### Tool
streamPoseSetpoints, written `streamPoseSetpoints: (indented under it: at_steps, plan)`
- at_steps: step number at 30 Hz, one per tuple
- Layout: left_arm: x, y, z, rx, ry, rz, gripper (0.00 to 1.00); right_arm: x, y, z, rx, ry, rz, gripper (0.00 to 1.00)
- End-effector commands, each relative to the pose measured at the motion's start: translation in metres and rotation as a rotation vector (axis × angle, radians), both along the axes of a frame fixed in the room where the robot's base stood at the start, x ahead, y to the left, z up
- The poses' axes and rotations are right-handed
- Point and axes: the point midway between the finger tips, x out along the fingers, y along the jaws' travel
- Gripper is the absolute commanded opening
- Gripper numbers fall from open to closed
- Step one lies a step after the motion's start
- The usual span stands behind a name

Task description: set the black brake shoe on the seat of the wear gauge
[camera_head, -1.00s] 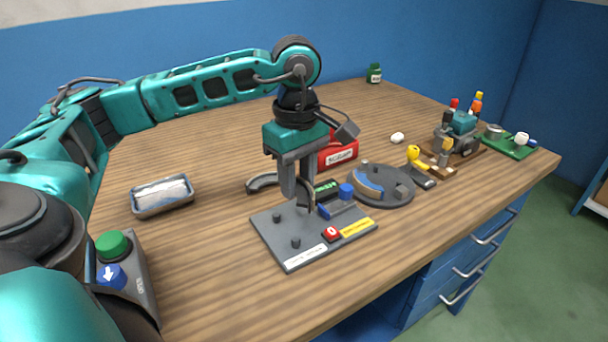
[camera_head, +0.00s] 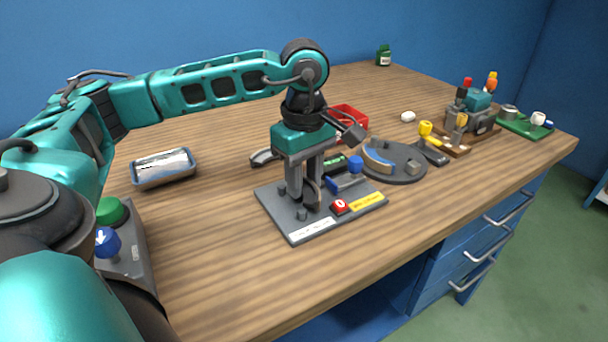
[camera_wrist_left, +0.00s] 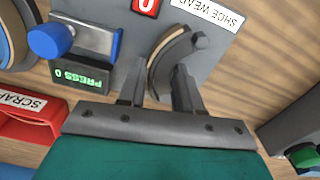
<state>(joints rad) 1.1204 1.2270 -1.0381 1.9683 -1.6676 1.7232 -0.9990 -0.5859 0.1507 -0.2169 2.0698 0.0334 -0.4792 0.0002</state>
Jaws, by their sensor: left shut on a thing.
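The wear gauge (camera_head: 298,232) is a grey plate with pegs, a blue-knobbed slide (camera_head: 348,180), a red 0 button (camera_head: 340,206) and a green display reading PRESS 0 (camera_wrist_left: 80,83) in the left wrist view. My left gripper (camera_head: 306,200) points down over the plate's left part, among the pegs. It is shut on the black brake shoe (camera_head: 313,197), a dark arc with a tan lining edge, also in the left wrist view (camera_wrist_left: 172,58). The shoe's end is close beside a peg (camera_wrist_left: 199,40); I cannot tell whether it rests on the plate. My right gripper is not in view.
A grey curved piece (camera_head: 264,158) lies behind the gauge. A red scrap bin (camera_head: 350,119) and a round grey fixture (camera_head: 405,168) stand behind and right. A metal tray (camera_head: 164,179) is at left.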

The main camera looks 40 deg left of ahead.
Motion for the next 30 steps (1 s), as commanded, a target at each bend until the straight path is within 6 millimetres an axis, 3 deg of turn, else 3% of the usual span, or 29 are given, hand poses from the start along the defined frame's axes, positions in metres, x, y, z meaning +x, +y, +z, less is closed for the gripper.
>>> streamPoseSetpoints:
  at_steps: [30]
  plan:
    - [0.0001,-0.0002,-0.0005,0.000,0.000,0.000,0.00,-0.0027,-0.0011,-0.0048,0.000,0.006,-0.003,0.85]
